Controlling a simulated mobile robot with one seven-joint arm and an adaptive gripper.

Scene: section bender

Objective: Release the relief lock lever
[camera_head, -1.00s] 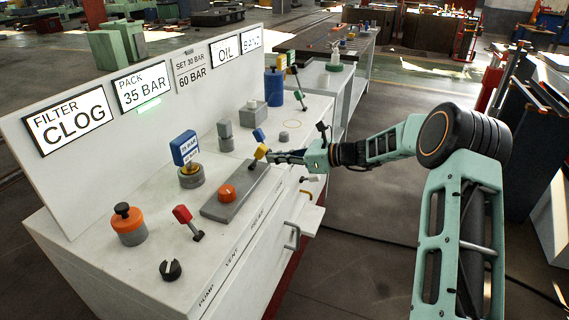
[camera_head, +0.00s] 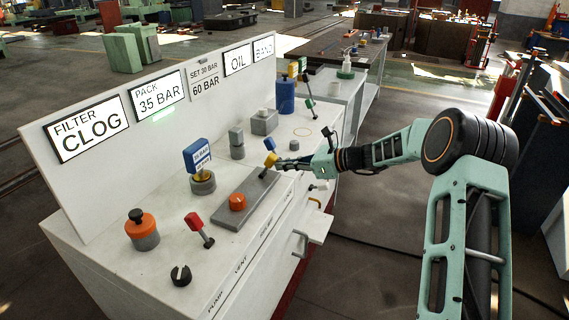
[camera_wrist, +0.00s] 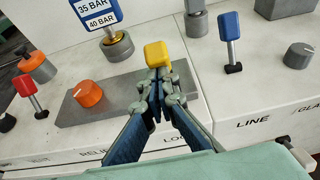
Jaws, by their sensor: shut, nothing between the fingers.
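The relief lock lever has a yellow block head (camera_wrist: 157,54). It stands at the right end of a grey plate (camera_wrist: 115,97), above a partly hidden label starting "LO". The yellow head also shows in the head view (camera_head: 269,158). An orange knob (camera_wrist: 88,93) sits on the same plate, left of the lever. My gripper (camera_wrist: 158,88) is shut and empty, its fingertips just in front of the yellow head and hiding the lever's stem. In the head view my gripper (camera_head: 280,162) reaches in from the right at lever height. I cannot tell whether it touches the lever.
A blue-headed lever (camera_wrist: 229,28) and a grey knob (camera_wrist: 298,55) stand to the right. A red lever (camera_head: 198,225) and an orange-capped button (camera_head: 141,229) stand at the near left. The upright panel (camera_head: 85,190) backs the console; its sign reads "PACK 35 BAR".

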